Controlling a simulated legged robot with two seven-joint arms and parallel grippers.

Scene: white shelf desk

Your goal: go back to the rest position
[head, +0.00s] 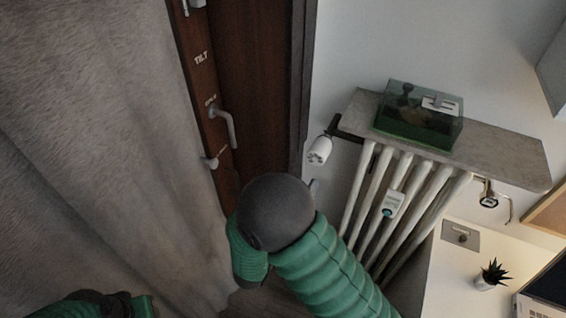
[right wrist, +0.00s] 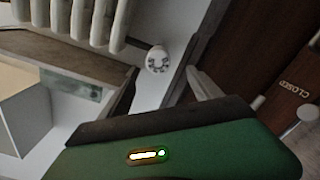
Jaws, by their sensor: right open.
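My right arm, with green ribbed segments and a dark round joint, rises through the lower middle of the head view. Its gripper is not visible there. A small part of my green and dark left arm shows at the bottom left edge of the head view, with no fingers visible. In the right wrist view a green surface with a small lit strip, in the same colour as my arms, fills the bottom. No object is seen held.
A brown door with a lever handle (head: 231,126) stands behind my arm. A grey curtain (head: 90,130) hangs left. A white radiator (head: 366,195) stands under a stone shelf (head: 515,158) with a glass tank (head: 415,134). A valve (right wrist: 157,60) and a white desk (head: 445,285) with a plant (head: 491,277) are near.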

